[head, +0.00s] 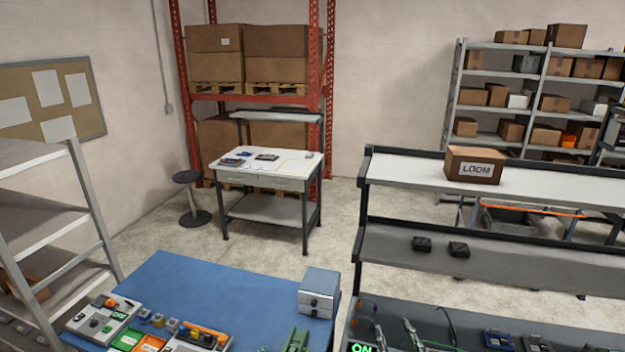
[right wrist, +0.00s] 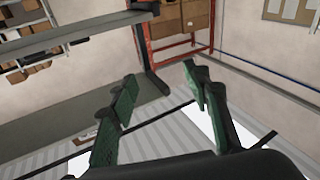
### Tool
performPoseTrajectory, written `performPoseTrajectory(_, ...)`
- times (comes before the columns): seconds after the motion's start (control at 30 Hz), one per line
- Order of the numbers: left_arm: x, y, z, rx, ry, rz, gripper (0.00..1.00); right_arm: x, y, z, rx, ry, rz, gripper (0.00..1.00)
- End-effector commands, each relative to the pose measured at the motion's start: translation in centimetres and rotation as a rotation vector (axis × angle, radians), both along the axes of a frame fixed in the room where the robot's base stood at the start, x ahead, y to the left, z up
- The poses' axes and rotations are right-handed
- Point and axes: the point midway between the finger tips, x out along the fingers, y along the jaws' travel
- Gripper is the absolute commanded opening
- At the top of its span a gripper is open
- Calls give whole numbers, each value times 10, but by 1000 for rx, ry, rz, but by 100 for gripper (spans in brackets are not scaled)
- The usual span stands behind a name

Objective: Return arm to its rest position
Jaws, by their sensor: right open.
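My right gripper (head: 282,344) shows at the bottom edge of the head view, with its green finger pads in front of the blue-topped table (head: 215,275). In the right wrist view my right gripper (right wrist: 160,78) has its two green fingers spread wide apart, with nothing between them. It is open and empty. The rest of my right arm is out of the head view. My left gripper is not in view.
A grey drawer box (head: 319,292) stands on the blue table near the right gripper. Trays of small parts (head: 105,318) lie at its left front. A dark shelved bench (head: 480,285) stands to the right, with a LOOM box (head: 474,166) on top.

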Motion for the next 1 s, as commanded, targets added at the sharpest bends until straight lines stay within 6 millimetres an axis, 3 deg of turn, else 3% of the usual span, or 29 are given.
performPoseTrajectory(0.1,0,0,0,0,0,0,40,-18,-53,-69,8,212,-144,44)
performPoseTrajectory(0.2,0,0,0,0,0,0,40,-46,-89,-126,-1,398,-233,44)
performPoseTrajectory(0.3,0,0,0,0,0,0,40,-85,-116,-182,-14,590,-297,44)
performPoseTrajectory(0.43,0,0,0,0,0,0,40,-145,-138,-242,-34,828,-336,44)
performPoseTrajectory(0.5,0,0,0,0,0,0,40,-174,-144,-265,-44,931,-339,44)
performPoseTrajectory(0.7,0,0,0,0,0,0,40,-243,-149,-306,-61,1150,-323,44)
performPoseTrajectory(0.97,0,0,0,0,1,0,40,-318,-146,-335,-72,1365,-274,44)
performPoseTrajectory(1.0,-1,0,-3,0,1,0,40,-318,-146,-346,-75,1378,-267,44)
